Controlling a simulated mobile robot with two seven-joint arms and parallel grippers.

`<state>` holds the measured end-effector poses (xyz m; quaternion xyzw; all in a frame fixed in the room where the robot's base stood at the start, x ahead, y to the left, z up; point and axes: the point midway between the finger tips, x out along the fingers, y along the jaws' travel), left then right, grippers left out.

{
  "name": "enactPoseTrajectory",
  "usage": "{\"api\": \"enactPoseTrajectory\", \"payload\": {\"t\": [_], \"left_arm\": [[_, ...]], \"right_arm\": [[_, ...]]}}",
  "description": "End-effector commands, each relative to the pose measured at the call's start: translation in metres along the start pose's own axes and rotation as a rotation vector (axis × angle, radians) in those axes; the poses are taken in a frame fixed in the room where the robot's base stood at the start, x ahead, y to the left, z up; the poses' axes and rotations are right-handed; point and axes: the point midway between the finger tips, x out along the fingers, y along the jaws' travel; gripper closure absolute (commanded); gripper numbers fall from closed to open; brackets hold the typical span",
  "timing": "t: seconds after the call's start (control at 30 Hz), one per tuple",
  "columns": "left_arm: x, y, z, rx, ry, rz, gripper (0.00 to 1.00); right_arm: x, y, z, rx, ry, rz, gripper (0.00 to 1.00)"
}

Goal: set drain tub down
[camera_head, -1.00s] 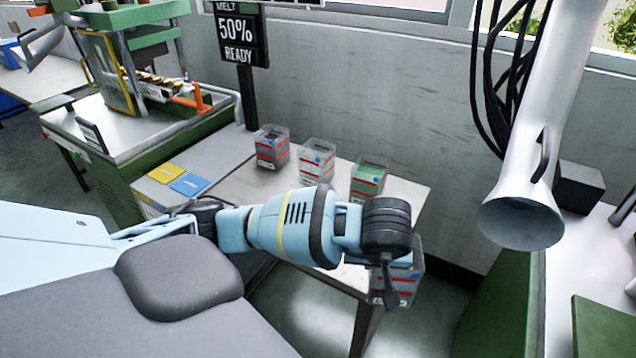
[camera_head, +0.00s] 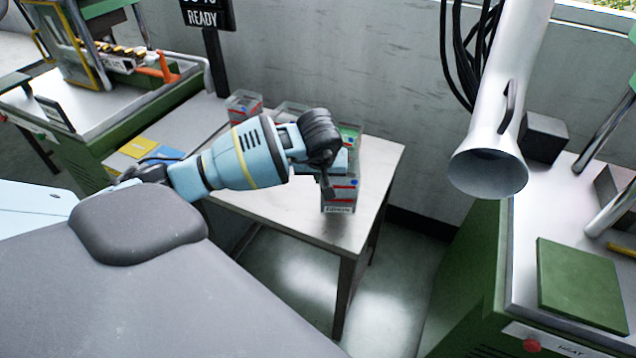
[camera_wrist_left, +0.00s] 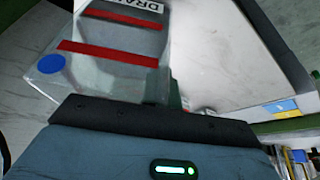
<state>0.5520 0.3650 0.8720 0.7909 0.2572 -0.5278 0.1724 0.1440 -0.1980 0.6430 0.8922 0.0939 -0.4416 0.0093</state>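The drain tub (camera_head: 341,192) is a clear box with red stripes and a blue dot. In the head view it hangs below my left gripper (camera_head: 330,178), over the right part of the pale table. In the left wrist view the tub (camera_wrist_left: 112,48) fills the upper left, with the letters "DRA" on its label, against the dark edge of the gripper (camera_wrist_left: 150,118). My left gripper appears shut on the tub; its fingertips are mostly hidden. I cannot tell whether the tub's base touches the table. My right gripper is not in view.
Other clear tubs stand at the table's back: one at left (camera_head: 243,104), others partly hidden behind my arm. The table's (camera_head: 300,212) front and right areas are clear. A white funnel-ended duct (camera_head: 488,165) hangs right. A green machine (camera_head: 480,270) stands right of the table.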

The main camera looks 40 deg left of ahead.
Motion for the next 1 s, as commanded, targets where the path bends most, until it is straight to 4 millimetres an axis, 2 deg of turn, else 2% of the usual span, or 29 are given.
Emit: {"api": "enactPoseTrajectory", "payload": {"t": [0.2, 0.43, 0.9, 1.0], "left_arm": [[0.007, -0.007, -0.012, -0.004, 0.0, -0.001, 1.0], [0.034, -0.005, 0.002, -0.002, 0.001, 0.002, 1.0], [0.041, -0.006, 0.004, 0.0, 0.002, 0.001, 1.0], [0.041, -0.006, 0.005, 0.0, 0.001, 0.001, 0.85]], "right_arm": [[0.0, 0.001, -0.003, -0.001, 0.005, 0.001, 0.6], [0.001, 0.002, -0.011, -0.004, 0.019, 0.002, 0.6], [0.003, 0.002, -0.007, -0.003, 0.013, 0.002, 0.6], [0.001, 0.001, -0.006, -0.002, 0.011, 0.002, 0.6]]}}
